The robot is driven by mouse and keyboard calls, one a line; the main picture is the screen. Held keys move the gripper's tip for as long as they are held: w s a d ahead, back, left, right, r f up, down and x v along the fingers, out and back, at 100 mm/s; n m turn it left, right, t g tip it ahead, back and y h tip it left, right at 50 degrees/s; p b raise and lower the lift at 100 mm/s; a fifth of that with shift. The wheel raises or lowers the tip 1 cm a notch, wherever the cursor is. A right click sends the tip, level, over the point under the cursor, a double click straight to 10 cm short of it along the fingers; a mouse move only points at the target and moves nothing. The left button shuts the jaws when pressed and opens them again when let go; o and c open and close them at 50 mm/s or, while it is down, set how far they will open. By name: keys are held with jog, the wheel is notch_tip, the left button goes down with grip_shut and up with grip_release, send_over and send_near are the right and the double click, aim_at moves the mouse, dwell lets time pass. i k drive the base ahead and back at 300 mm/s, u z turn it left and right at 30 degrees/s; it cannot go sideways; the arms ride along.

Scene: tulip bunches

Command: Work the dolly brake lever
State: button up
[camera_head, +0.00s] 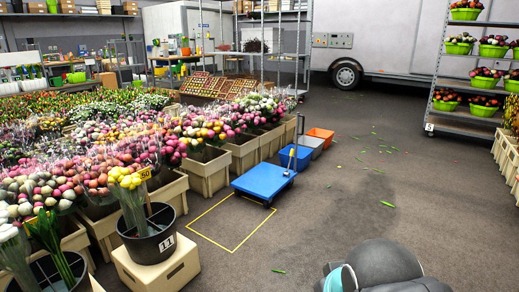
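A low dolly with a flat blue deck (262,181) stands on the floor near the middle of the camera_head view, beside a yellow floor outline. A thin upright lever (291,161) with a pale upper end rises at the dolly's far right corner. It is too small for me to tell its brake position. My gripper is not in view. Only a dark rounded part of my arm with a teal and white ring shows at the bottom right, well apart from the dolly.
Crates of tulip bunches (208,170) line the dolly's left. Blue, grey and orange bins (320,135) stand behind it. A black bucket marked 11 (148,236) sits on a pale crate at front left. A plant rack (436,92) stands at far right. Floor right of the dolly is mostly clear.

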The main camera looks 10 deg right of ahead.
aim_at(292, 151)
jog(key=z, duration=0.65)
jog(key=i, duration=1.95)
jog(key=z, duration=0.3)
jog(key=i, duration=1.9)
jog(key=u, duration=0.55)
jog(key=i, duration=0.5)
